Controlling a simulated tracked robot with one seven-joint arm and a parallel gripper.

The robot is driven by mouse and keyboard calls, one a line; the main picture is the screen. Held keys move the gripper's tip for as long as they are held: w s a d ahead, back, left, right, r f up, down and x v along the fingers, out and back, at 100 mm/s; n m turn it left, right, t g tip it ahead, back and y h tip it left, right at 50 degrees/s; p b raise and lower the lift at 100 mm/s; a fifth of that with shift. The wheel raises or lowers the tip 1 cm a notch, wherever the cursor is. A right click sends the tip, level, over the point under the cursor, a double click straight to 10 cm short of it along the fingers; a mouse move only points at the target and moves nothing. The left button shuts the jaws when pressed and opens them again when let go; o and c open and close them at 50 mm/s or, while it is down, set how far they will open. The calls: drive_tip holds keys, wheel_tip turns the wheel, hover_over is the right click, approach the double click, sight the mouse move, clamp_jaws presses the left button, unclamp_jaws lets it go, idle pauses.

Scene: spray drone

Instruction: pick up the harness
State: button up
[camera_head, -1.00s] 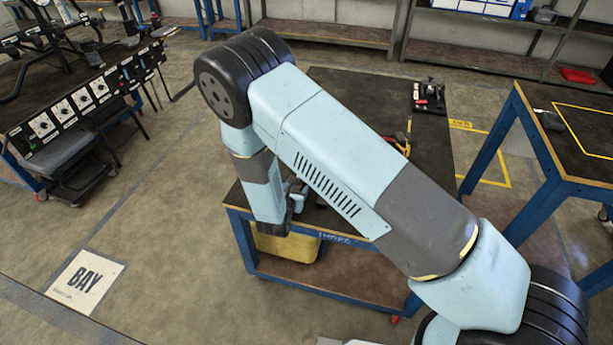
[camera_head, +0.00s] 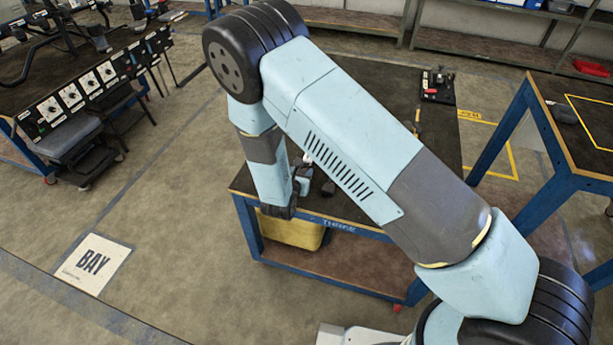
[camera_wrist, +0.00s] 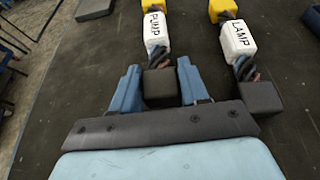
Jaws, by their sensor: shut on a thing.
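In the wrist view, my gripper (camera_wrist: 158,76) has its two blue fingers closed around the black end block (camera_wrist: 160,88) of a harness with a white tag marked PUMP (camera_wrist: 157,30). Short dark wires join the block to the tag, and a yellow part (camera_wrist: 153,5) lies beyond it. A second, similar harness with a tag marked LAMP (camera_wrist: 238,40) lies to the right, its black block (camera_wrist: 261,97) outside the fingers. I cannot tell whether the held harness is clear of the surface. In the head view my arm hides most of the gripper and harnesses.
The dark-topped table (camera_head: 360,92) with a blue frame carries a small black device (camera_head: 437,87) at its far right corner. A yellow bin (camera_head: 290,231) sits below. Another blue-framed table (camera_head: 560,140) stands right. A labelled panel stand (camera_head: 80,95) is left.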

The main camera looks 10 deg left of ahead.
drive_tip(key=s+d+r, duration=0.5)
drive_tip(key=s+r, duration=0.6)
drive_tip(key=s, duration=0.2)
drive_tip(key=w+d+r+m+h, duration=0.1)
drive_tip(key=w+d+r, duration=0.2)
drive_tip(key=w+d, duration=0.5)
drive_tip(key=w+d+r+h, duration=0.1)
drive_tip(key=w+d+r, duration=0.25)
drive_tip(key=w, duration=0.85)
drive_tip(key=w+d+r, duration=0.2)
drive_tip(key=w+d, duration=0.2)
drive_tip(key=d, duration=0.4)
drive_tip(key=w+d+r+m, duration=0.1)
drive_tip(key=w+d+r, duration=0.2)
drive_tip(key=d, duration=0.4)
drive_tip(key=w+d+r+h, duration=0.1)
drive_tip(key=w+d, duration=0.3)
drive_tip(key=d, duration=0.4)
drive_tip(key=shift+w+d+r+m+g, duration=0.3)
drive_tip(key=shift+r, duration=0.55)
